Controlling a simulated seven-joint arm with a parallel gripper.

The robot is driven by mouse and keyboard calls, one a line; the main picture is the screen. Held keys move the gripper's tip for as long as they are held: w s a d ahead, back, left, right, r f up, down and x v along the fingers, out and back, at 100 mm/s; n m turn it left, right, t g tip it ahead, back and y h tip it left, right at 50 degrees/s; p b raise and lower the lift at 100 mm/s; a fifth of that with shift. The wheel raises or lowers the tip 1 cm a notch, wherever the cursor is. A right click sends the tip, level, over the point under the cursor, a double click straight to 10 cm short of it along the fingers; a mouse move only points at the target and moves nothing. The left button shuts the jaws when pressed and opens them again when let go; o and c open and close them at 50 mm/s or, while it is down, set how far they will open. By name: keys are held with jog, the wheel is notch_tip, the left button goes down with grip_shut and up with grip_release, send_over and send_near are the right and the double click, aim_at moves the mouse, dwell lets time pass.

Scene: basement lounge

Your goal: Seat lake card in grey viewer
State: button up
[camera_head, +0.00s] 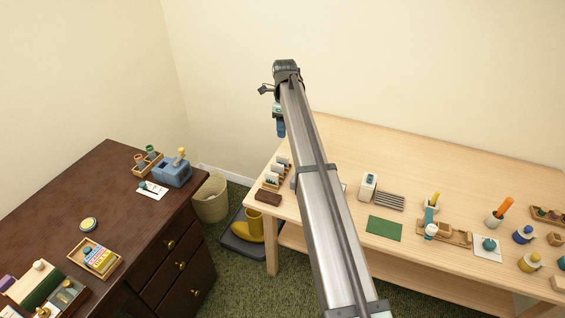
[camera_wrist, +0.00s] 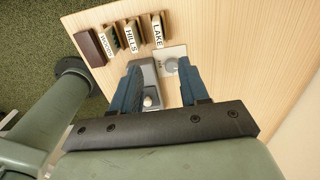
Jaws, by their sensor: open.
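In the wrist view the lake card (camera_wrist: 157,31), white with the word LAKE, stands in a small wooden holder at the top of the picture. My gripper (camera_wrist: 159,72) has its two blue fingers spread apart with nothing held between them. It hangs above the table, and the lake card lies beyond the fingertips. A grey device (camera_wrist: 149,70) with a pale round knob, possibly the grey viewer, shows partly between the fingers; the left finger hides some of it. In the head view my gripper (camera_head: 279,122) is high over the table's left end, seen mostly from the side.
The hills card (camera_wrist: 131,38) and another labelled card (camera_wrist: 107,47) stand beside the lake card, near a dark brown block (camera_wrist: 90,47). A white card with a grey disc (camera_wrist: 171,65) lies near the right finger. A green mat (camera_head: 384,228) and a white device (camera_head: 368,186) are farther right.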

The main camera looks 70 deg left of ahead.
send_over(283, 156)
jog(key=f, duration=0.8)
jog(key=shift+w, duration=0.25)
jog(key=shift+s+a+f, duration=0.1)
jog(key=shift+s+f, duration=0.05)
jog(key=shift+f, duration=1.15)
jog(key=shift+s+f, duration=0.15)
jog(key=shift+f, duration=1.1)
jog(key=shift+c, duration=0.4)
grip_shut()
